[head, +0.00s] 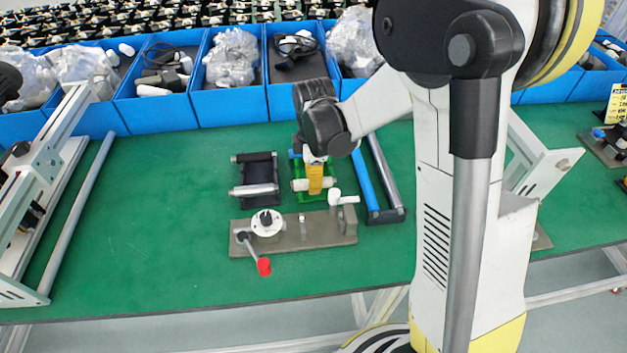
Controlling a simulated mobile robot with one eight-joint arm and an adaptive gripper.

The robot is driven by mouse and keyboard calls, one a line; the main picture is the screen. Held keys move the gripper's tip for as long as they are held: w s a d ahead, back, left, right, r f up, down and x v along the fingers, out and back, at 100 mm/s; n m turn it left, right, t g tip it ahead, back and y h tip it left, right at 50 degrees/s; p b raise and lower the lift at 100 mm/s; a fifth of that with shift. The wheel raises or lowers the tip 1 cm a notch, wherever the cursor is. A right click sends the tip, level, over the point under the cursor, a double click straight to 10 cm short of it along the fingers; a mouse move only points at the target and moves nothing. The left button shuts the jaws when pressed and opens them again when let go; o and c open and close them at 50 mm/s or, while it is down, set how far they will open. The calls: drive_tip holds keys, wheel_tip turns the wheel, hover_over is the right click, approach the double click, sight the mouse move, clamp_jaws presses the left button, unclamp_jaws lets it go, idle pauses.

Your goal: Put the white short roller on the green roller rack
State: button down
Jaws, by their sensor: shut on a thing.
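The white short roller (299,185) lies crosswise in my gripper (315,187), and its two ends show on either side of the yellow fingers. My gripper points down and is shut on the roller. The green roller rack (325,201) is directly below and around the gripper, with much of it hidden by the gripper and wrist. A blue piece shows at the rack's far end, partly hidden. I cannot tell whether the white roller touches the rack.
A black rack (256,172) with rollers stands left of the green rack. A longer rack with a blue roller (363,180) is to the right. A grey fixture plate (319,230) with a red-knobbed lever (263,266) lies in front. Blue bins (228,105) line the back. The green table (165,210) is clear at left.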

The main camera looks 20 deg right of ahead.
drive_tip(key=shift+f, duration=0.15)
idle(0.3)
drive_tip(key=c, duration=1.2)
unclamp_jaws()
drive_tip(key=shift+c, duration=0.2)
wheel_tip(320, 180, up, 12)
drive_tip(key=s+r+m+t, duration=0.2)
drive_tip(key=s+m+t, duration=0.1)
drive_tip(key=s+m, duration=0.5)
drive_tip(key=s+r+m+t, duration=0.2)
drive_tip(key=s+m+t, duration=0.2)
drive_tip(key=s+m, duration=0.3)
drive_tip(key=shift+s+d+r+m, duration=0.3)
drive_tip(key=shift+s+r+m, duration=0.1)
drive_tip(key=shift+s, duration=0.1)
